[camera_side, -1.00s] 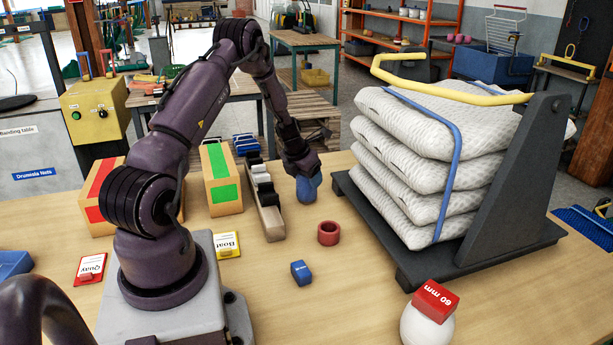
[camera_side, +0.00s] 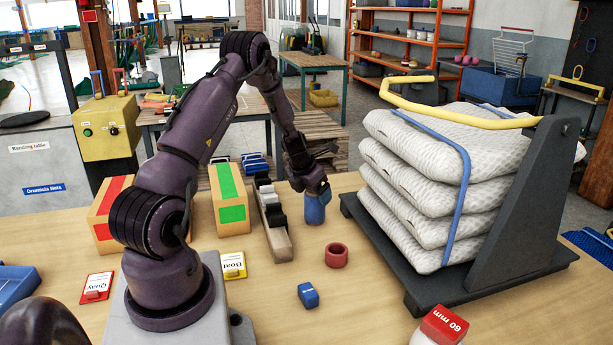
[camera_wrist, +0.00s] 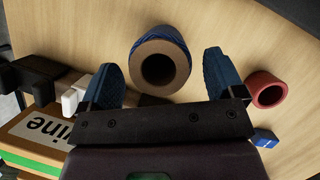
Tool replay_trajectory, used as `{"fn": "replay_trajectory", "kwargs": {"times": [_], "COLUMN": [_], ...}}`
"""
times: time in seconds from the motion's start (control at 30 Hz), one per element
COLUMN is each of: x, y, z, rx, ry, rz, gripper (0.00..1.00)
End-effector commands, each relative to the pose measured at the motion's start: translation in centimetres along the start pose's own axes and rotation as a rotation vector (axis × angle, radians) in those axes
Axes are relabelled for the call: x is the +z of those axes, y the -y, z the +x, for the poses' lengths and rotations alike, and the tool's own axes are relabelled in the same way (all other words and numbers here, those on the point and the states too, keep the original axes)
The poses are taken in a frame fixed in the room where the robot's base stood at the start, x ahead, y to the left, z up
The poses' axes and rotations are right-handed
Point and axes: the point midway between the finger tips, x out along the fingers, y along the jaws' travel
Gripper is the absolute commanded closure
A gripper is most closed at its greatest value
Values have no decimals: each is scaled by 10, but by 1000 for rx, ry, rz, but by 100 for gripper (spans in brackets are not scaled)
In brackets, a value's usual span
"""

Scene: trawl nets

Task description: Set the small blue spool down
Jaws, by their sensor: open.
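The small blue spool (camera_side: 315,209) stands upright on the wooden table, just below my gripper (camera_side: 311,186). In the wrist view the spool (camera_wrist: 179,52) shows a tan end ring with a dark hole and a blue winding around it. My gripper (camera_wrist: 162,78) is open there, with one blue finger on each side of the spool and a gap showing on both sides. In the side view the fingers partly cover the spool's top.
A red ring (camera_side: 337,255) and a small blue block (camera_side: 308,295) lie nearby. A wooden rack (camera_side: 278,242) holding dark and white pieces stands left of the spool. A green-marked box (camera_side: 229,199) is farther left. A dark stand (camera_side: 520,275) with stacked white sacks is right.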

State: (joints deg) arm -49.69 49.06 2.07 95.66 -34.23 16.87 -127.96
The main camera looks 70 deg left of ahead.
Motion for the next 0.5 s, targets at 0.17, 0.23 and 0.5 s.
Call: {"fn": "replay_trajectory", "kwargs": {"times": [0.17,0.23,0.5], "x": [1,2,0], "y": [1,0,1], "z": [-42,-57,-92], "rx": [2,2,1], "ry": [4,4,2], "rz": [2,2,3], "gripper": [12,12,12]}}
